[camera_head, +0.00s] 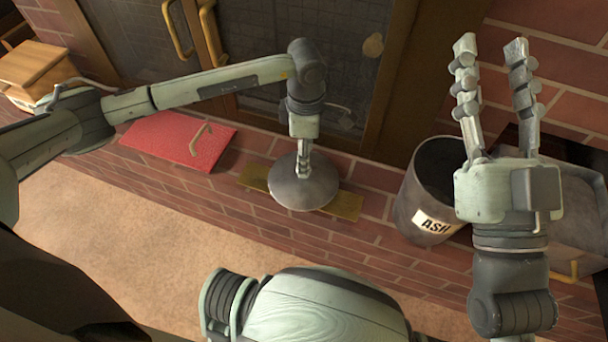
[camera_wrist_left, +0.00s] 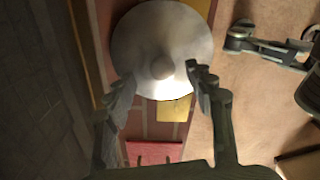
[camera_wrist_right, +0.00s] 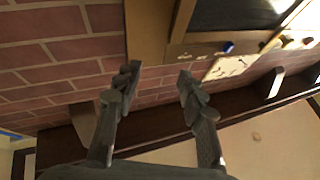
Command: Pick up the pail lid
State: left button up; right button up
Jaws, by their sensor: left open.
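The pail lid (camera_head: 318,193) is a round grey metal disc lying on a yellow board on the brick ledge. My left gripper (camera_head: 303,172) points down over the middle of the lid. In the left wrist view the lid (camera_wrist_left: 140,40) fills the upper middle, with its knob just ahead of and between the open fingertips (camera_wrist_left: 160,77). I cannot tell whether the fingers touch it. The grey pail (camera_head: 408,200), labelled ASH, stands uncovered to the right. My right gripper (camera_head: 493,52) is raised, open and empty; its fingers also show in the right wrist view (camera_wrist_right: 157,78).
The yellow board (camera_head: 347,206) lies under the lid. A red panel with a handle (camera_head: 160,140) lies to the left on the ledge. Glass doors (camera_head: 270,25) stand behind. A dark grey box (camera_head: 580,225) is right of the pail. Carpet (camera_head: 120,235) lies in front.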

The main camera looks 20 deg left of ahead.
aim_at(295, 193)
pick_arm(q)
notch_tip(295, 193, down, 4)
jog(key=shift+s+a+f, duration=0.1)
jog(key=shift+s+f, duration=0.05)
jog(key=shift+c, duration=0.5)
grip_shut()
